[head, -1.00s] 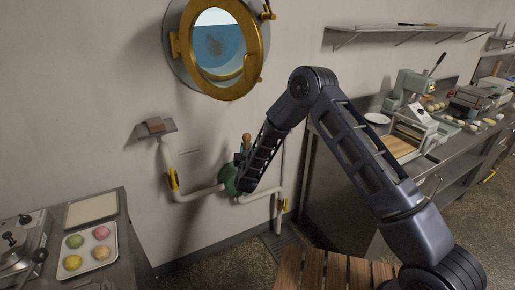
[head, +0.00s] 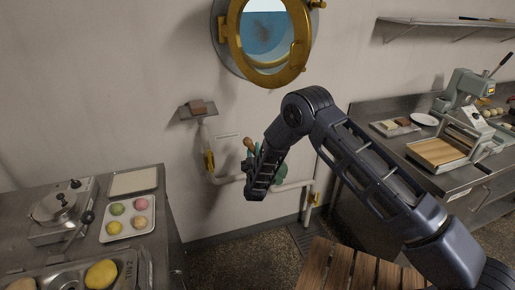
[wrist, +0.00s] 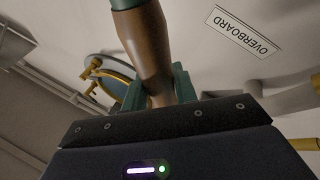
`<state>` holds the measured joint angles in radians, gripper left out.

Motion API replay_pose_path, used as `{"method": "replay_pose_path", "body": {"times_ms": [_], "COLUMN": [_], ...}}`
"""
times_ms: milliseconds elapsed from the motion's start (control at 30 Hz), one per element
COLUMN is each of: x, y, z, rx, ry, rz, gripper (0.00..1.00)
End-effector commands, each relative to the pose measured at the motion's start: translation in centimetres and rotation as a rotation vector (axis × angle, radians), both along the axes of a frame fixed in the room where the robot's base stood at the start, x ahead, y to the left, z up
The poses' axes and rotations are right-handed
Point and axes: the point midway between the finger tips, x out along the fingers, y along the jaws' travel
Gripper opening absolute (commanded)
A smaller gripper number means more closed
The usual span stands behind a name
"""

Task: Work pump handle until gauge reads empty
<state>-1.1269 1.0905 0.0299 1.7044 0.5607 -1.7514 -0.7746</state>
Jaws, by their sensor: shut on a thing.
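The pump's brown wooden handle (head: 249,145) stands tilted to the left in front of the wall in the head view. In the wrist view the handle (wrist: 148,50) rises between two teal fingers, and its upper end runs to a green part at the top edge. My gripper (wrist: 158,90) is shut on the handle. In the head view my gripper (head: 250,160) is mostly hidden by my own wrist. The green pump body (head: 280,178) shows partly behind my arm, joined to pale pipes (head: 293,186). I cannot make out a gauge in either view.
A brass porthole (head: 284,80) is above the pump. A sign reading OVERBOARD (wrist: 241,31) is on the wall. A counter with a tray (head: 115,233) of coloured buns is left; another counter (head: 375,108) is right.

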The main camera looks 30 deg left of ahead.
Motion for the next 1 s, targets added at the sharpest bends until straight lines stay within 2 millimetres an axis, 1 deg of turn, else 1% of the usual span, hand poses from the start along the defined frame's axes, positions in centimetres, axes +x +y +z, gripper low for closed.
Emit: {"method": "replay_pose_path", "body": {"times_ms": [33,433,467,533,567,833,933,1000], "x": [-0.2,-0.6,-0.6,-0.6,-0.5,-0.4,-0.7,-1.3], "y": [0.1,0.3,0.3,0.3,0.3,0.2,0.0,-0.3], "z": [-0.3,-0.6,-0.6,-0.6,-0.6,-0.4,-0.6,-0.9], "rx": [-0.007,-0.014,-0.014,-0.013,-0.012,-0.010,-0.010,-0.011], "ry": [-0.001,-0.001,0.000,0.000,-0.001,-0.003,-0.004,-0.004], "rz": [0.002,0.007,0.008,0.007,0.007,0.004,0.004,0.005], "gripper": [0.00,0.00,0.34,0.48,0.50,0.50,0.50,0.50]}}
